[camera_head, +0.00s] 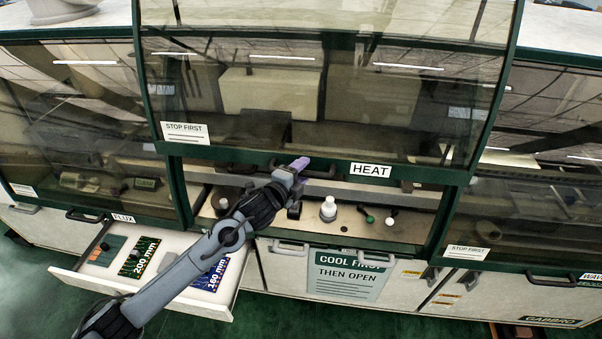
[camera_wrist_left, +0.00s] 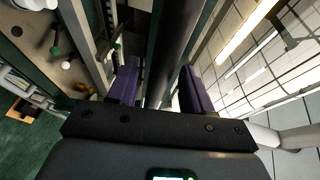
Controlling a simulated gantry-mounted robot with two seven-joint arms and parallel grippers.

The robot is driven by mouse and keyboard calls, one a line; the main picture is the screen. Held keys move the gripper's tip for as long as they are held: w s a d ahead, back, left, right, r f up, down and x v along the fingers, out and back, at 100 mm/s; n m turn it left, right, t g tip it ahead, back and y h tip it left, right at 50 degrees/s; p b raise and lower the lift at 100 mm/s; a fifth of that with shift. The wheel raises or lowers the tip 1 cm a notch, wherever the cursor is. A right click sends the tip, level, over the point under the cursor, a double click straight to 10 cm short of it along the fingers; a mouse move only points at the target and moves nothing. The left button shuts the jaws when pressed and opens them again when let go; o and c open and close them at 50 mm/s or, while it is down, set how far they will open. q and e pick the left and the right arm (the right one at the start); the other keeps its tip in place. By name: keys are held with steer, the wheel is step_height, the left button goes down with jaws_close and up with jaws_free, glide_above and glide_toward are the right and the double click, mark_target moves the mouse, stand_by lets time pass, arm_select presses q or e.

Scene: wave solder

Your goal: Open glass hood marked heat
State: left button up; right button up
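The glass hood marked HEAT (camera_head: 330,90) is the middle one, with a dark green frame. Its lower edge, with the white HEAT label (camera_head: 370,171), stands raised above the counter, leaving a gap below. My left gripper (camera_head: 298,166) is at this lower edge, just left of the label, by a dark handle (camera_head: 318,172) that it partly covers. In the left wrist view the purple fingers (camera_wrist_left: 160,88) are apart, with a dark bar (camera_wrist_left: 170,45) running between them. I cannot tell whether they touch it. My right gripper is not in view.
Under the hood stand a white bottle-like piece (camera_head: 328,208) and small knobs (camera_head: 368,216). An open drawer (camera_head: 65,272) holding boards juts out at lower left, below my arm. The FLUX hood (camera_head: 75,130) and right hood (camera_head: 540,180) are down on either side.

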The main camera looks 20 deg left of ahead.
arm_select(q)
steer(key=shift+s+f, duration=0.1)
steer(key=shift+s+a, duration=0.15)
steer(key=shift+s, duration=0.4)
steer(key=b+v, duration=0.2)
steer(key=v, duration=0.7)
steer(key=shift+s+r, duration=0.2)
steer(key=shift+s, duration=0.05)
steer(key=shift+f, duration=0.1)
